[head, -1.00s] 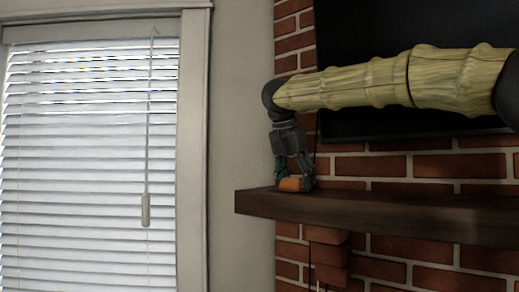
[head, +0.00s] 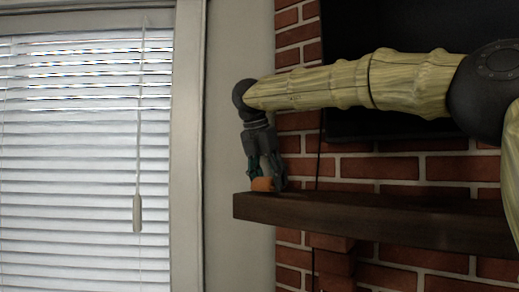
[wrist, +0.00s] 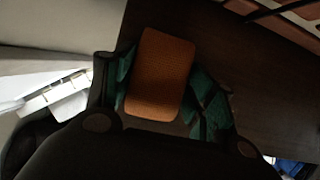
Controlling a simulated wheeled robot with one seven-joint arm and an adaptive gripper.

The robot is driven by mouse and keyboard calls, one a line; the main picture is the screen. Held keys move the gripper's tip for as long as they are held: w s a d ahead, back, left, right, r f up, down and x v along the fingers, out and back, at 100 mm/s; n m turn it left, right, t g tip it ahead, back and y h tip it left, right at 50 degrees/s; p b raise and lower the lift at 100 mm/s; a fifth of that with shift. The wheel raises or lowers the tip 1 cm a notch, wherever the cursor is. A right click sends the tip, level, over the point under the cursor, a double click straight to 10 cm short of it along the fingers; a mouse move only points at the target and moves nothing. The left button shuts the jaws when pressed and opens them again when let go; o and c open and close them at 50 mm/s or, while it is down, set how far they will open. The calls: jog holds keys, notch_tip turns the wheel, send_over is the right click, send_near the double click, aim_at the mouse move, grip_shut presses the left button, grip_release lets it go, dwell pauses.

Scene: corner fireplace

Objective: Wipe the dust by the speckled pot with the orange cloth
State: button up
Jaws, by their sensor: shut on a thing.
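The orange cloth (head: 261,184) is a small folded block at the left end of the dark wooden mantel (head: 370,215). My gripper (head: 266,181) points down and is shut on it. In the wrist view the cloth (wrist: 160,72) sits between the green finger pads of my gripper (wrist: 163,90), over the dark mantel top (wrist: 235,60). The cloth is at or just above the surface; contact is unclear. I cannot make out any dust, and no speckled pot shows in either view.
A red brick wall (head: 400,170) and a black screen (head: 420,40) stand behind the mantel. A window with white blinds (head: 70,150) is at the left. The mantel's left edge is close to my gripper; its visible top to the right looks clear.

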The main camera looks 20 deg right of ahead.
jog(key=shift+w+r+p, duration=0.25)
jog(key=shift+r+p, duration=0.05)
jog(key=shift+p, duration=0.05)
jog(key=r, duration=0.1)
jog(key=r+p, duration=0.2)
jog(key=r, duration=0.1)
jog(key=shift+s+a, duration=0.15)
jog(key=shift+s, duration=0.1)
jog(key=shift+w+r+p, duration=0.35)
jog(key=shift+r+p, duration=0.5)
jog(key=shift+r, duration=0.05)
jog(key=shift+s+r+p, duration=0.3)
jog(key=shift+r+p, duration=0.15)
jog(key=shift+r, duration=0.35)
jog(key=shift+w+f, duration=0.1)
jog(key=shift+w, duration=0.1)
